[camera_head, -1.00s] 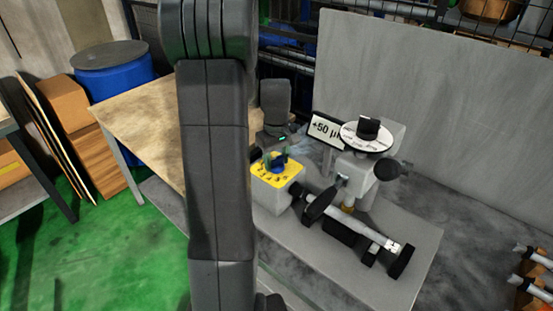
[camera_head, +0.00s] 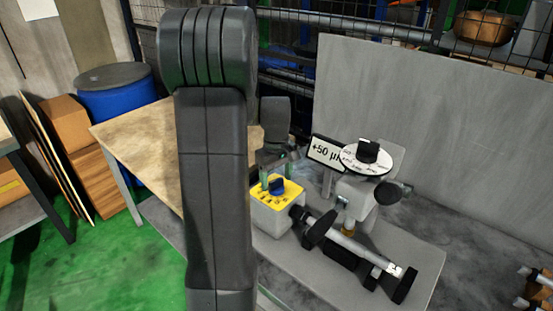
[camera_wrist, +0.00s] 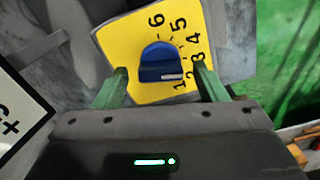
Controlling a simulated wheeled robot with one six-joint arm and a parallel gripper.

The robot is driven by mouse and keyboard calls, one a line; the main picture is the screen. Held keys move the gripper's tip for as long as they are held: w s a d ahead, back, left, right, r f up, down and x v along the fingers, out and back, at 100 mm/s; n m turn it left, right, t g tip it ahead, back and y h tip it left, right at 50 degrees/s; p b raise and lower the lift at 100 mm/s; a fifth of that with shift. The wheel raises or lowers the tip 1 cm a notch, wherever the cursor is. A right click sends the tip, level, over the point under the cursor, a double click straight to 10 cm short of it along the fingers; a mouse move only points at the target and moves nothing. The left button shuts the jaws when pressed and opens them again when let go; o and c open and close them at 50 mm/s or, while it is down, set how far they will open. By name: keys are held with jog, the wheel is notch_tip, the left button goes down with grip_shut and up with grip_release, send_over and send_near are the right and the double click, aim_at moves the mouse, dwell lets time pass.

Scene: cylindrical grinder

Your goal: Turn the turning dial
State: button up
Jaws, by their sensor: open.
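The turning dial is a blue knob (camera_wrist: 162,62) with a white mark, on a yellow plate (camera_wrist: 120,50) numbered 1 to 6. The mark points right, near 1 and 2. In the head view the blue knob (camera_head: 277,186) sits on top of the light grey box at the left of the machine. My gripper (camera_wrist: 161,72) is open, its two green fingers to the left and right of the knob in the wrist view, with visible gaps. My gripper also shows above the plate in the head view (camera_head: 277,170), partly hidden by my arm; I cannot tell its exact height.
A white disc with a black knob (camera_head: 367,152) and a "+50 µ" sign (camera_head: 326,151) stand right of the gripper. A shaft assembly (camera_head: 350,246) lies in front. A grey panel (camera_head: 430,120) stands behind; a wooden table (camera_head: 135,140) is at left.

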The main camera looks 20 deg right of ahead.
aim_at(277, 180)
notch_tip(277, 180, up, 12)
jog(key=shift+r, duration=0.25)
dwell(0.4)
notch_tip(277, 180, down, 14)
dwell(0.5)
